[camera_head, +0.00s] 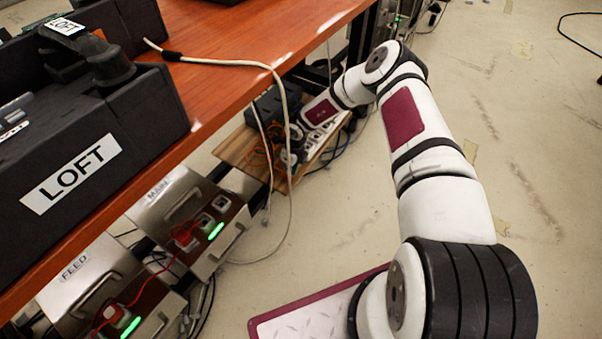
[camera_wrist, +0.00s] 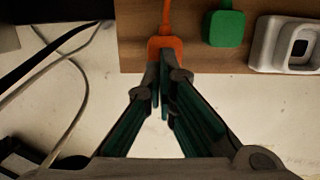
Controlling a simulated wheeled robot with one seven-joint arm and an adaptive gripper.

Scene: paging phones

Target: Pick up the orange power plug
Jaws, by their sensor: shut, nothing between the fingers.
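The orange power plug (camera_wrist: 165,43) shows in the wrist view at the top middle, by the near edge of a wooden board (camera_wrist: 140,62), with an orange cord running up from it. My gripper (camera_wrist: 161,78) points at the plug, its two fingers closed together with nothing held between them. The fingertips overlap the plug's lower edge in the picture; whether they touch it I cannot tell. In the head view my arm reaches down beside the table to the wooden board (camera_head: 234,149), where the plug is too small to make out clearly.
A green plug (camera_wrist: 224,28) and a white socket block (camera_wrist: 284,44) sit right of the orange plug. Loose cables (camera_wrist: 80,85) hang at the left. The orange-brown table (camera_head: 235,75) with black LOFT boxes (camera_head: 110,130) stands left of my arm.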

